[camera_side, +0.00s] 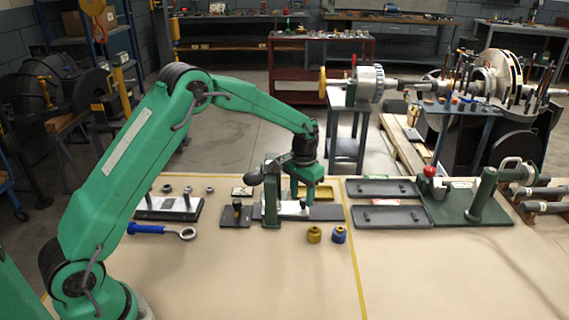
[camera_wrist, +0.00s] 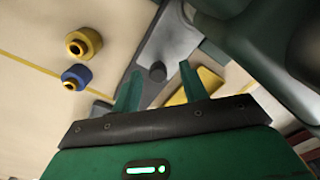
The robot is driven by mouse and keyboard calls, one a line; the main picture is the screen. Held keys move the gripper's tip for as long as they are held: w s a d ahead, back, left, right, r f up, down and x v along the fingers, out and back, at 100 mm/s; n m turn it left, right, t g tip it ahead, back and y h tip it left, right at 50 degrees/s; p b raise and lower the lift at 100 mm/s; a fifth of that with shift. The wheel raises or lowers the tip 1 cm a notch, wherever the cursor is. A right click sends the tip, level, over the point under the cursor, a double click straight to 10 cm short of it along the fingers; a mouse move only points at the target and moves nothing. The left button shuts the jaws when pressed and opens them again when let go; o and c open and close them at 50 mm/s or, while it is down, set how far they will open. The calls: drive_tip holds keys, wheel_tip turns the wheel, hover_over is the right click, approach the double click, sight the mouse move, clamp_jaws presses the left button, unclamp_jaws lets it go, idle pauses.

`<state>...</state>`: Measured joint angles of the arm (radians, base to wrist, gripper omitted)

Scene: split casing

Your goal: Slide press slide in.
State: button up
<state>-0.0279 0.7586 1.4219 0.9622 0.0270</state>
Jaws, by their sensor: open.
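The small green press (camera_side: 271,205) stands mid-table, with a lever and dark ball knob (camera_side: 253,178) at its upper left. A pale slide (camera_side: 292,209) lies low at its foot on a dark grey base strip (camera_side: 326,212). My gripper (camera_side: 304,200) points down just right of the press column, low over the slide. In the wrist view my gripper (camera_wrist: 160,72) is open, its two green fingers apart on either side of a dark round peg (camera_wrist: 157,73). I cannot tell whether either finger touches the peg. The press body fills the upper right there.
A gold bushing (camera_side: 314,234) and a blue bushing (camera_side: 339,234) stand in front of the strip. A yellow tray (camera_side: 324,192) lies behind. A blue-handled eye tool (camera_side: 160,231) lies left; grey trays (camera_side: 390,216) lie right. The front table is clear.

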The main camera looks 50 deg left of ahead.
wheel_tip(320, 180, up, 6)
drive_tip(key=shift+r, duration=0.4)
idle(0.3)
drive_tip(key=shift+s+r, duration=0.2)
drive_tip(key=shift+r, duration=0.2)
drive_tip(key=s+r+t, duration=0.1)
drive_tip(key=s+r, duration=0.3)
drive_tip(key=s+r+t, duration=0.1)
drive_tip(key=s+r, duration=0.4)
drive_tip(key=s+d+r, duration=0.1)
drive_tip(key=s+r, duration=0.3)
drive_tip(key=s, duration=0.1)
drive_tip(key=shift+s+r+t, duration=0.15)
drive_tip(key=shift+s+t, duration=0.05)
drive_tip(key=shift+t, duration=0.2)
drive_tip(key=s+t, duration=0.2)
drive_tip(key=s, duration=1.5)
drive_tip(key=shift+s+d+f+t, duration=0.25)
drive_tip(key=shift+s+t, duration=0.15)
